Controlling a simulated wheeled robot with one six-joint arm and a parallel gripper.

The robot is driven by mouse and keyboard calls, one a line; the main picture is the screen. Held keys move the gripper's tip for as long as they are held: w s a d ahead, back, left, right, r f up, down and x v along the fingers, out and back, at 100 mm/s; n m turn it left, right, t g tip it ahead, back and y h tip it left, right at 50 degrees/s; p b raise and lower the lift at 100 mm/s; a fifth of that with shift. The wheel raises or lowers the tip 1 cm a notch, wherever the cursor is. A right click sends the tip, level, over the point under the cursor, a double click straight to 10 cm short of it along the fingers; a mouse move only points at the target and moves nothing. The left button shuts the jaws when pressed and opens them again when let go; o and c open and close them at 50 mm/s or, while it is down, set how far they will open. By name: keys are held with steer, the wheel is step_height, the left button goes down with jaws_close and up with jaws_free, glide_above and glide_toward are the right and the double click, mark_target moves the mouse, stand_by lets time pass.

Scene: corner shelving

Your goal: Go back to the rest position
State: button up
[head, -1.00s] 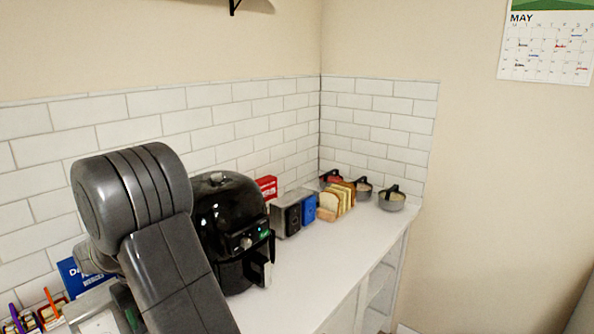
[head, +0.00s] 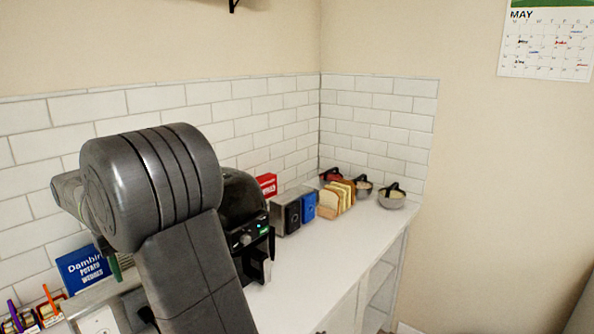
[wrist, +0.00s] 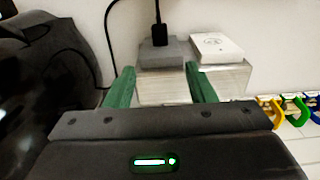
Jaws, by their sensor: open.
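My gripper (wrist: 161,88) is open in the wrist view. Its two green fingers stand apart and hold nothing. Beyond and between them is a pale metallic block (wrist: 225,79) carrying a grey piece with a black cable and a white square piece (wrist: 216,46). The gap between fingers and block is hard to judge. In the head view my arm hides most of the gripper; a green finger (head: 113,266) shows beside the blue potato wedges box (head: 83,270).
The black air fryer (head: 246,215) stands close behind my arm. Farther along the counter (head: 330,253) are a toaster (head: 285,216), bread slices (head: 335,198) and bowls (head: 391,199). Containers with coloured handles (head: 48,305) stand at lower left. The counter's front right part is clear.

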steer(key=f, duration=1.3)
steer(key=shift+s+d+f+p, duration=0.15)
steer(key=shift+d+f+p, duration=0.1)
steer(key=shift+p, duration=0.15)
steer(key=shift+s+d+r+b, duration=0.1)
steer(key=shift+s+d+b, duration=0.55)
steer(key=shift+s+d, duration=0.75)
steer(key=shift+s+d+r+b, duration=0.1)
steer(key=shift+s+d+b, duration=0.55)
steer(key=shift+s+d, duration=0.75)
steer(key=shift+w+d, duration=0.25)
steer(key=shift+w, duration=0.1)
